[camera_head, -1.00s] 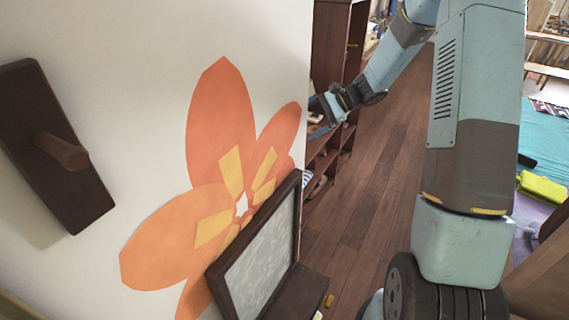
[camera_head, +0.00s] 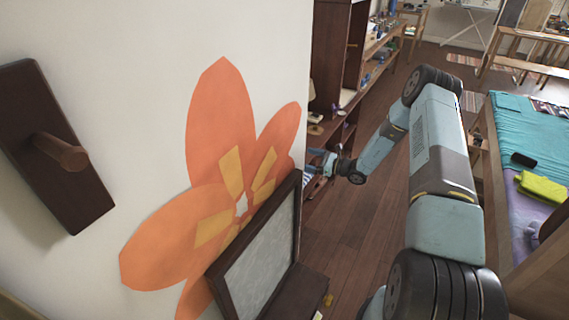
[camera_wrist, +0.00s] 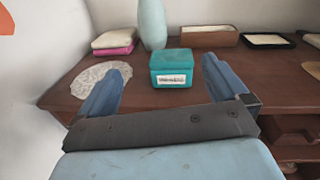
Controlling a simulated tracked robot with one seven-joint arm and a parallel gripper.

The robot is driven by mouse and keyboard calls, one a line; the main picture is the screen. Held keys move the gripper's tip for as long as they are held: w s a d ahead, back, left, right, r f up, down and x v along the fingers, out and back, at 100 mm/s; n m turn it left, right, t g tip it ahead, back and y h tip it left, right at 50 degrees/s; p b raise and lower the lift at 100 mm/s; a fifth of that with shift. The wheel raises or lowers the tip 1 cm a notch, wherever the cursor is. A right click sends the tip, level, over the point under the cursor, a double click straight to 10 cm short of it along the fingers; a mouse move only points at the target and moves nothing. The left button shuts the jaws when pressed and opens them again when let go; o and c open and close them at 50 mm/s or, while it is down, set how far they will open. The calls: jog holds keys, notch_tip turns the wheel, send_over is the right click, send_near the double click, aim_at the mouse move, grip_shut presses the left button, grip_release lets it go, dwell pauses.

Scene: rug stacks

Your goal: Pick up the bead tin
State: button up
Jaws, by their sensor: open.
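The bead tin is probably the small teal box (camera_wrist: 172,67) with a white label, standing upright on a dark wooden shelf top in the wrist view. My gripper (camera_wrist: 160,84) is open and empty, with its two blue fingers spread. The box shows beyond the gap between the fingertips, nearer the right one, and appears apart from both. In the head view my gripper (camera_head: 318,160) is partly hidden at the wall's edge, by the dark shelf unit. I cannot make out the teal box there.
On the wooden top (camera_wrist: 228,68), a pale vase (camera_wrist: 152,24) stands close behind the box. Folded cloths (camera_wrist: 116,40) lie left of it, a lacy mat (camera_wrist: 100,78) lies nearer, and a wooden tray (camera_wrist: 210,36) sits behind right. A flower-decorated wall (camera_head: 270,60) stands left of my arm.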

jog(key=w+a+f, duration=0.1)
jog(key=a, duration=0.1)
jog(key=w+a+f+m+t, duration=0.1)
jog(key=w+a+f, duration=0.1)
jog(key=w+a+f+m, duration=0.1)
jog(key=w+a, duration=0.1)
jog(key=shift+w+f+t+h, duration=0.1)
jog(key=shift+f+t+h, duration=0.05)
jog(key=shift+t+h, duration=0.2)
jog(key=shift+r+x, duration=0.2)
jog(key=shift+x, duration=0.9)
jog(key=shift+r+x, duration=0.15)
jog(key=shift+x, duration=1)
jog(key=shift+w+a, duration=0.2)
jog(key=shift+a, duration=0.3)
jog(key=c, duration=0.9)
